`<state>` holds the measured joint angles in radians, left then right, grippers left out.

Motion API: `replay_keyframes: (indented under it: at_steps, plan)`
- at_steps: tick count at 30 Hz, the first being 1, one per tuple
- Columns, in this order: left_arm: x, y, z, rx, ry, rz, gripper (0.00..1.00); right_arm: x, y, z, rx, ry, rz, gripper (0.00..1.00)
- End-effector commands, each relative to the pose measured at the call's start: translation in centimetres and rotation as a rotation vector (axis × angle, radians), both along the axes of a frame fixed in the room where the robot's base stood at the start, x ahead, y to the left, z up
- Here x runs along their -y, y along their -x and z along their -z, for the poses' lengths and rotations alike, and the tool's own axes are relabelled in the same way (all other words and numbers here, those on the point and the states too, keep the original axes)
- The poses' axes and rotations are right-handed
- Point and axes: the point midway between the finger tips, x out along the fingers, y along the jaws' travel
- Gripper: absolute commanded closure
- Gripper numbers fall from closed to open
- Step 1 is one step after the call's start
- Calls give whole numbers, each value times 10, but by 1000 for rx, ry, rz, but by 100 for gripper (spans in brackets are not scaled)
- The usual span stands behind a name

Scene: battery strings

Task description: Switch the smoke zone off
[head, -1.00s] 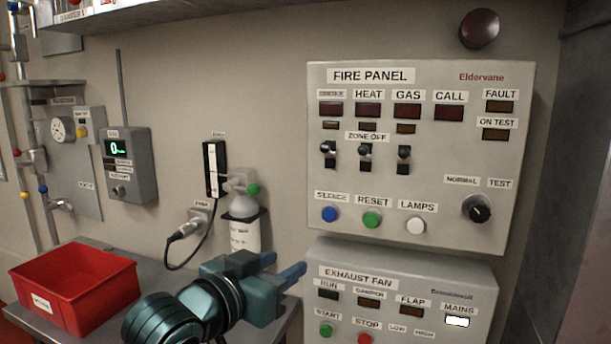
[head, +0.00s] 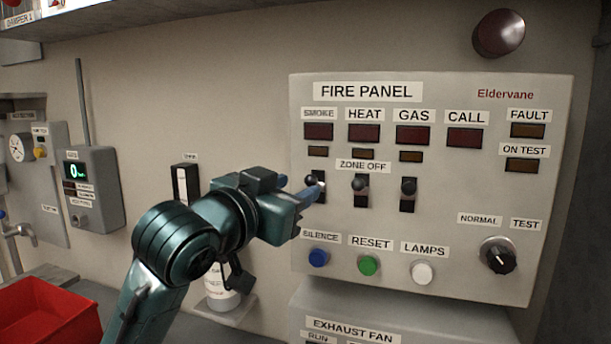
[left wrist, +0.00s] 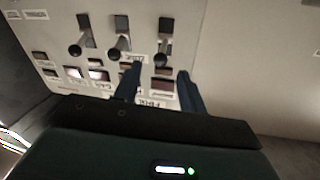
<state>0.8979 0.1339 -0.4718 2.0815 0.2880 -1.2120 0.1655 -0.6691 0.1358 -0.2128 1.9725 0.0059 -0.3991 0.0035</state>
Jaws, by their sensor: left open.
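The fire panel (head: 450,272) fills the right of the head view. Below its smoke lamp (head: 318,131) is the smoke zone-off switch (head: 319,192), its knob toward the top of its slot and partly hidden by my gripper. The heat switch (head: 359,188) and gas switch (head: 408,190) beside it also have knobs up. My left gripper (head: 304,190) is open, its fingertips at the smoke switch. In the left wrist view, with the panel upside down, the smoke switch (left wrist: 165,44) lies just beyond the gap between the fingers (left wrist: 160,78); contact cannot be told. My right gripper is out of view.
Silence (head: 319,257), reset (head: 368,266) and lamps (head: 422,272) buttons sit below the switches, with a rotary knob (head: 497,255) at right. The exhaust fan panel (head: 430,322) is underneath. A red bin (head: 45,315) and a bottle (head: 222,304) stand at left.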

Motion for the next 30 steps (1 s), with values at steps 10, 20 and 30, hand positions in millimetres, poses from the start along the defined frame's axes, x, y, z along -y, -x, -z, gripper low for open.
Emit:
replay_keyframes:
  at_steps: [10,20,30]
  plan:
    - [21,-37,-1,2,0,-1,59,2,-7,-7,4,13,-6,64]
    - [22,-39,0,2,0,0,60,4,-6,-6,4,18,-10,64]
    - [22,-39,0,2,0,-1,88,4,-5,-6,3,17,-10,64]
